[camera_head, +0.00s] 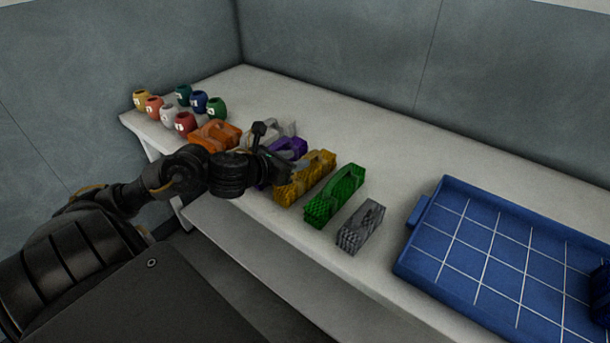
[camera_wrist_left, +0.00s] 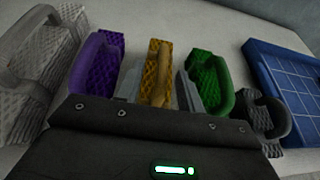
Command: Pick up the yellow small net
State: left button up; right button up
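The yellow small net (camera_head: 306,180) is a textured block with a handle on the white table, between the purple net (camera_head: 290,148) and the green net (camera_head: 335,197). My left gripper (camera_head: 276,160) reaches in from the left, over the purple net and close to the yellow net. In the left wrist view the yellow net (camera_wrist_left: 157,75) is centred between the grey fingers of my open left gripper (camera_wrist_left: 158,88), one finger to each side. I cannot tell whether the fingers touch it.
A grey net (camera_head: 361,227) stands to the right of the green one. An orange net (camera_head: 216,134) and a white net (camera_head: 276,131) stand to the left, beside several numbered pots (camera_head: 185,122). A blue gridded tray (camera_head: 424,262) lies at the right.

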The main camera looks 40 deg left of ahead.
aim_at(307, 156)
pick_arm(q)
jog(key=x, duration=0.5)
jog(key=shift+d+f, duration=0.1)
jog(key=shift+d, duration=0.05)
grip_shut()
